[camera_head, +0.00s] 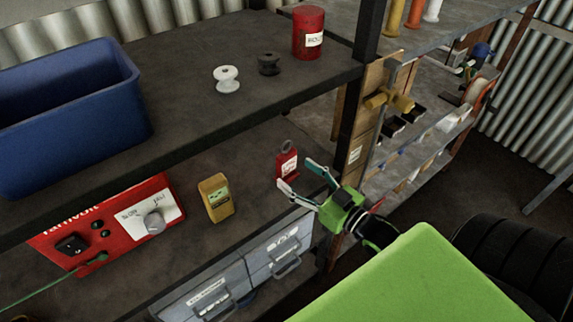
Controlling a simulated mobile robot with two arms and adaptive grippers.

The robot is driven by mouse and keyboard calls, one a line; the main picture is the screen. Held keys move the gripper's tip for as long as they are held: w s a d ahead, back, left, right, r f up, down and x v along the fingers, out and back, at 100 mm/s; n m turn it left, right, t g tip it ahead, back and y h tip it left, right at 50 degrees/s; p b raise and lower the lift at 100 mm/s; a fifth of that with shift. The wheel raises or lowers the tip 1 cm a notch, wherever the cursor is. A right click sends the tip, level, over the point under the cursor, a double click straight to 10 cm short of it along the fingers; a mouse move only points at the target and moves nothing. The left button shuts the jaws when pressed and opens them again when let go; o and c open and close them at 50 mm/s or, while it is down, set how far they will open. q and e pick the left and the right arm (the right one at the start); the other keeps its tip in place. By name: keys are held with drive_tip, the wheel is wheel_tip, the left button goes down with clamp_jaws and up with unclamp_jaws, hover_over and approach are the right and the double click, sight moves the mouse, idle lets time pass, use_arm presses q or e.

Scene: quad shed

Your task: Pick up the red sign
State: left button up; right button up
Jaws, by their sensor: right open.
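The red sign (287,164), a small red tag with a white label and a grey ring on top, is on the lower shelf near its right end. My right gripper (297,174) comes in from the lower right. It is open, with its two fingers pointing toward the sign, one in front of it and one to its right. I cannot tell whether either finger touches the sign. My left gripper is not in view.
A yellow meter (216,198) and a red power unit (118,222) stand left on the same shelf (180,178). The upper shelf (190,75) overhangs, holding a blue bin (120,120) and a red can (308,38). A dark post (352,120) rises right of the sign. Grey drawers (245,275) sit below.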

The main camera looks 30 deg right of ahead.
sight(289, 168)
drive_tip(key=shift+w+a+r, duration=0.1)
drive_tip(key=shift+w+r, duration=0.05)
drive_tip(key=shift+w, duration=0.15)
drive_tip(key=w, duration=0.1)
drive_tip(key=w+p, duration=0.1)
drive_tip(key=w, duration=0.2)
drive_tip(key=shift+w+a+p, duration=0.25)
drive_tip(key=shift+w+p, duration=0.05)
drive_tip(key=shift+p, duration=0.05)
drive_tip(key=shift+c, duration=1)
drive_tip(key=c, duration=1)
